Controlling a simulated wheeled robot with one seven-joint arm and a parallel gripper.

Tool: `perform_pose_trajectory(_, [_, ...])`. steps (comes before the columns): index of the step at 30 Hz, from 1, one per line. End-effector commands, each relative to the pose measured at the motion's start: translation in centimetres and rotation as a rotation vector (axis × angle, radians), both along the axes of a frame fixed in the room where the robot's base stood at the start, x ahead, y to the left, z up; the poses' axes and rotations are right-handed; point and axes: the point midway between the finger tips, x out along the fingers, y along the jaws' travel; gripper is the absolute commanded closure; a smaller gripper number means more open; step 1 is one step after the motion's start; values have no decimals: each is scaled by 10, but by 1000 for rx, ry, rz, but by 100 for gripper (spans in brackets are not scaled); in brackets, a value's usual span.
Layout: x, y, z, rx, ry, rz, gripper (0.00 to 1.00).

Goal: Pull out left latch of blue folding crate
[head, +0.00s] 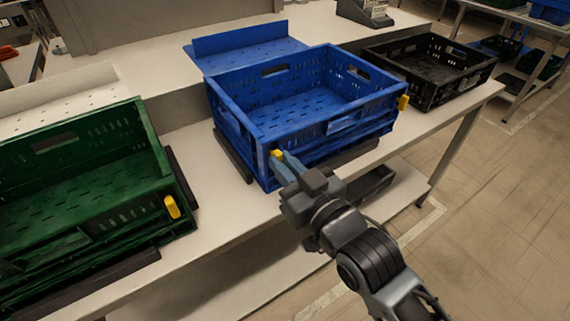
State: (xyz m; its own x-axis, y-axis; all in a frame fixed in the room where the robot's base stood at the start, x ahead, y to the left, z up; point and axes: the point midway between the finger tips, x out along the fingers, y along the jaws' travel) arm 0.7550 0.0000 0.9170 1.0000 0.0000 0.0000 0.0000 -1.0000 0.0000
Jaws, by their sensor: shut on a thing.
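The blue folding crate (238,118) stands open and empty on the pale table, its walls upright. Its left latch (276,153) is a small yellow piece at the near left corner, partly hidden by my gripper. A second yellow latch (403,103) shows at the crate's right corner. My gripper (281,157) reaches in from the lower right and is shut on the left latch. The fingers cover part of the latch, so how far it is out cannot be seen.
A green crate (150,150) with a yellow latch (171,207) stands to the left. A black crate (452,97) stands to the right. A blue flat-based piece (240,41) lies behind the blue crate. A lower shelf (250,275) runs under the table (245,215).

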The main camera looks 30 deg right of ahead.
Motion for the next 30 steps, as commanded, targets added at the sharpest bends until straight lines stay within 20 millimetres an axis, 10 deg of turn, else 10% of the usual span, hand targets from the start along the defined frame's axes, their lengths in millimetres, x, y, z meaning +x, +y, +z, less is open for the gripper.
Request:
perform_pose_trajectory(20, [-16,0,0,0,1,0,100])
perform_pose_trajectory(21, [-16,0,0,0,1,0,83])
perform_pose_trajectory(30, [-16,0,0,0,0,0,60])
